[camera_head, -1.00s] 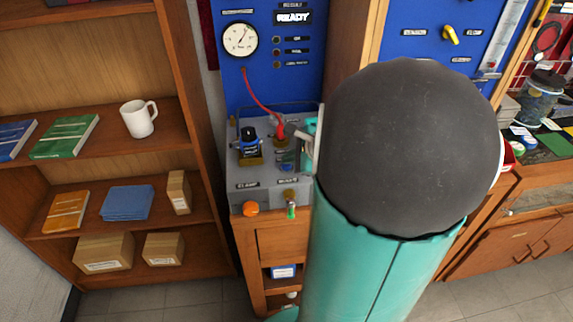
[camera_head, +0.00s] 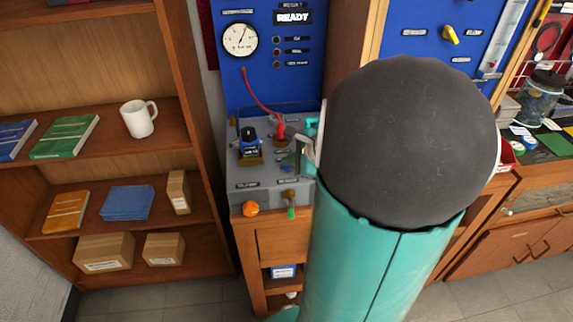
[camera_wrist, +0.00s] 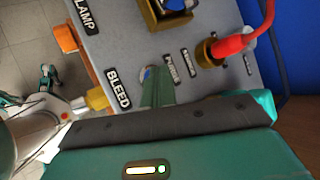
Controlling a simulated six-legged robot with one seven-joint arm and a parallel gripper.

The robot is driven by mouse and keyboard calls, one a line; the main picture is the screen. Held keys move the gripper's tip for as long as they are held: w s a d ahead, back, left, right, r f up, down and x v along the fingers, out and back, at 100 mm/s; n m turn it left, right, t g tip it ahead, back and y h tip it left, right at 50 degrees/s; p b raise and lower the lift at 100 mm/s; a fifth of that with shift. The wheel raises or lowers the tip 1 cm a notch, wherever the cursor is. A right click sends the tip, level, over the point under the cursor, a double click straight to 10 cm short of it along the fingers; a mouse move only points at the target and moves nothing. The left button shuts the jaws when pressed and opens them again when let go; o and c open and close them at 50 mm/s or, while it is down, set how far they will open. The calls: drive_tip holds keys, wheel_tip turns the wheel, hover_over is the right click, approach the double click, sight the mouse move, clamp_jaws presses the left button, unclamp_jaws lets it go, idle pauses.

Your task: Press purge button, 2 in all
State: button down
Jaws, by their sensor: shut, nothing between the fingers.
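The purge button is most likely the small blue round piece (camera_wrist: 147,72) in the wrist view, beside a small dark label (camera_wrist: 171,68) too blurred to read surely. My gripper (camera_wrist: 157,88) is shut and empty, its green fingertips over the bench top right at this blue piece and partly hiding it. I cannot tell whether they touch it. In the head view my gripper (camera_head: 304,149) is at the right side of the grey bench (camera_head: 265,197), largely hidden behind my arm. A blue spot (camera_head: 288,160) shows just left of it.
A dark blue regulator (camera_head: 249,148) sits in a brass holder. A red hose (camera_head: 262,102) runs from the panel to a brass fitting. An orange knob (camera_head: 250,208) and a brass-and-green valve (camera_head: 290,203) are on the front. The panel display (camera_head: 293,17) reads READY.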

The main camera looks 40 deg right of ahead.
sight(290, 168)
drive_tip(key=shift+r, duration=0.9)
drive_tip(key=shift+r, duration=2.5)
idle(0.4)
wheel_tip(290, 168, up, 4)
drive_tip(key=shift+f, duration=0.1)
idle(0.3)
drive_tip(key=shift+f, duration=4.45)
